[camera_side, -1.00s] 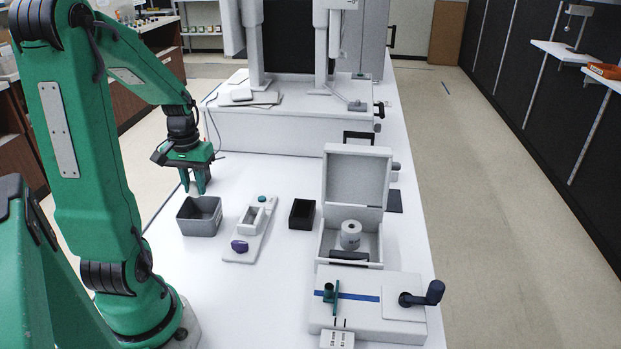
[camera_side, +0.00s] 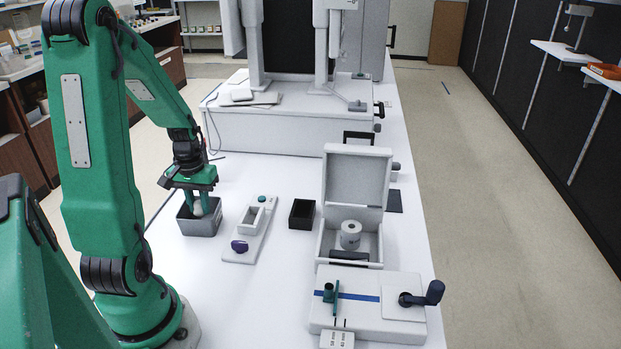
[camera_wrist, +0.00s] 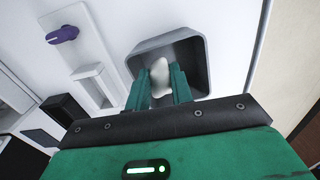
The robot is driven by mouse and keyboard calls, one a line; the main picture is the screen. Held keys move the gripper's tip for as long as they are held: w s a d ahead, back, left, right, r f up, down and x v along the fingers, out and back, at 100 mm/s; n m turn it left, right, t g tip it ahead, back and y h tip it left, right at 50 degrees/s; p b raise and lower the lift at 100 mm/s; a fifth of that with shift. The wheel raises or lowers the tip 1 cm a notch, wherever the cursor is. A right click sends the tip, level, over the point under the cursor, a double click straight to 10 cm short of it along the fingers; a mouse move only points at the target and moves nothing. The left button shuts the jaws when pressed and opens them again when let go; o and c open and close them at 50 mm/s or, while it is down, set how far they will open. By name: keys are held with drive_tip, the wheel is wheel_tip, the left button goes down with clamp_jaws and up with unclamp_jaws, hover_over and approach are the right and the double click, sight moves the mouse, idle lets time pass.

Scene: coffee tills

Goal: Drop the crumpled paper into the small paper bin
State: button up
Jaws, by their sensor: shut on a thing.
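A white, crumpled-looking piece of paper (camera_wrist: 160,75) is between the two green fingers of my gripper (camera_wrist: 160,82) in the wrist view. In the side view my gripper (camera_side: 205,204) points down at the grey open-topped bin (camera_side: 197,228), and a bit of white shows between its fingers. My gripper is shut on the paper. The fingertips are at the bin's opening, partly hidden by its near wall. The wrist view shows the bin's grey wall (camera_wrist: 196,58) around the paper. I cannot tell whether the paper touches the bin's floor.
A pale fixture with a purple knob (camera_side: 239,246) stands just right of the bin. Beyond it are a small black open box (camera_side: 301,214) and a white lidded case (camera_side: 357,178), open, holding a white roll (camera_side: 350,234). A cranked device (camera_side: 370,305) sits at the front right.

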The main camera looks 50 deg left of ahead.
drive_tip(key=o, duration=1)
drive_tip(key=shift+r, duration=3.9)
drive_tip(key=shift+w+d+r, duration=0.25)
drive_tip(key=shift+w+d, duration=0.05)
drive_tip(key=shift+d, duration=0.1)
drive_tip(key=d+r+m+t, duration=0.2)
drive_tip(key=d+r+m, duration=0.1)
drive_tip(key=d, duration=0.5)
drive_tip(key=d+r+m+t, duration=0.1)
drive_tip(key=d+r+m, duration=0.2)
drive_tip(key=d, duration=0.4)
drive_tip(key=w+d+r+m+t, duration=0.1)
drive_tip(key=d+r+m+t, duration=0.1)
drive_tip(key=d, duration=0.6)
drive_tip(key=shift+w+d+r+m+t, duration=0.15)
drive_tip(key=shift+r+m, duration=0.1)
drive_tip(key=shift+r, duration=0.4)
drive_tip(key=shift+s+d+r+m+t, duration=0.15)
drive_tip(key=shift+r+m, duration=0.1)
drive_tip(key=shift+r, duration=0.35)
